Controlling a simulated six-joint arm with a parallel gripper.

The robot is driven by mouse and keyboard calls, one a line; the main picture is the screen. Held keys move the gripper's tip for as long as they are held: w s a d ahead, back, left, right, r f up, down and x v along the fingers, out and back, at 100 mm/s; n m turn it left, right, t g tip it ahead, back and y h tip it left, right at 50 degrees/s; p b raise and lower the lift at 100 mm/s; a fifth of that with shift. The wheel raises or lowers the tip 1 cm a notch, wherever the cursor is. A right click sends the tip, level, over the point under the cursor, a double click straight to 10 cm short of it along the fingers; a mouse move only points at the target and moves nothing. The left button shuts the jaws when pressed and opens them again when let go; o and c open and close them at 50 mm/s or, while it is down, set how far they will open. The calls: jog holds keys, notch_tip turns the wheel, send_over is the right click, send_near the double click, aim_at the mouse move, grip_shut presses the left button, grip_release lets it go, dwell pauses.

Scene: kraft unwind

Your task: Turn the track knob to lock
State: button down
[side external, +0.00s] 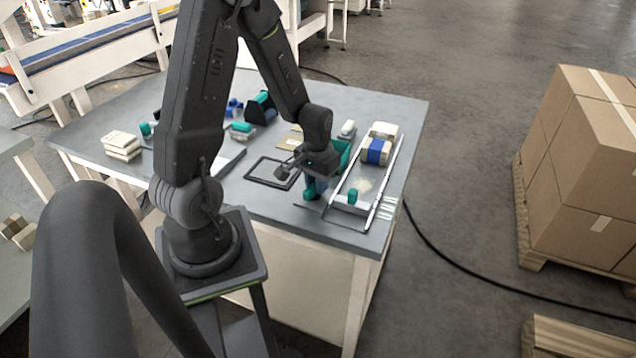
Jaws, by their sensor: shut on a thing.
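The track is a long frame with two pale rails (384,188) on the right part of the grey table. A pale block with an upright teal peg (353,196) sits across its near end. My gripper (312,188) points down just left of the track's near half, low over the table. It is shut on a small teal piece (309,190), mostly hidden by the fingers. I cannot tell from this view whether this piece is the track knob, nor which way a knob is turned. A larger teal part (342,153) stands behind my gripper.
A blue-banded pale roll (378,150) sits at the track's far end. A dark square frame (272,172) lies left of my gripper. Black holders (261,108) and pale stacked blocks (122,145) stand farther left. Boxes (585,160) are on the floor at right.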

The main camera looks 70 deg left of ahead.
jog(key=shift+a+n, duration=0.1)
jog(key=shift+n, duration=1)
jog(key=c, duration=1)
grip_release()
jog(key=shift+c, duration=0.2)
jog(key=shift+r, duration=0.15)
notch_tip(320, 180, up, 14)
jog(key=shift+f, duration=0.2)
jog(key=s+d+r+m+t, duration=0.2)
jog(key=s+d+r+m, duration=0.1)
jog(key=d, duration=0.5)
jog(key=s+d+r+m+t, duration=0.3)
jog(key=s+d+r+m, duration=0.1)
jog(key=d+r, duration=0.3)
jog(key=d+m, duration=0.1)
jog(key=d, duration=0.1)
jog(key=shift+d+t, duration=0.3)
